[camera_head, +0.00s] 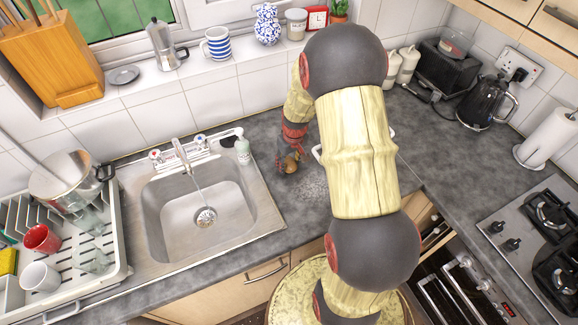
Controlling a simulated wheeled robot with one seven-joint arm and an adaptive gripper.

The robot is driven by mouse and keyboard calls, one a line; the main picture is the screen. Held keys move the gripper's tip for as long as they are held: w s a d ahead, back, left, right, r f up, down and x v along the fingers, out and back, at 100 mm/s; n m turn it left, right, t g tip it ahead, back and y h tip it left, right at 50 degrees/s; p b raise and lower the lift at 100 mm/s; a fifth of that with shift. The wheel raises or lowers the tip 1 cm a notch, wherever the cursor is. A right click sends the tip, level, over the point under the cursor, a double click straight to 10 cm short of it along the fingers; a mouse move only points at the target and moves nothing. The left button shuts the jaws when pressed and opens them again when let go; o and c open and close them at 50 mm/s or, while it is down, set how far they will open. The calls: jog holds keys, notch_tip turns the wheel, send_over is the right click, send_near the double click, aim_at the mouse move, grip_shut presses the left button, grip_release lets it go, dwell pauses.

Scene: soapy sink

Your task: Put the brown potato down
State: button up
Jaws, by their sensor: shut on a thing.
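The brown potato (291,162) is small in the head view, just right of the sink. My gripper (287,165) is low over the grey worktop and shut on the potato. The potato is partly covered by the fingers. I cannot tell whether it touches the worktop or hangs a little above it. My arm hides the worktop to the right of the gripper, where only part of a white rim or handle (317,153) shows.
The steel sink (180,215) with running tap (181,155) lies left of my gripper. A dish rack (119,240) stands far left. A speckled grey patch (312,188) lies near the gripper.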

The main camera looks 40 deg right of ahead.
jog(key=shift+a+f, duration=0.1)
jog(key=shift+f, duration=0.75)
jog(key=shift+f, duration=0.1)
jog(key=shift+f, duration=0.15)
jog(key=o, duration=1.3)
jog(key=shift+c, duration=0.2)
jog(key=shift+s, duration=0.1)
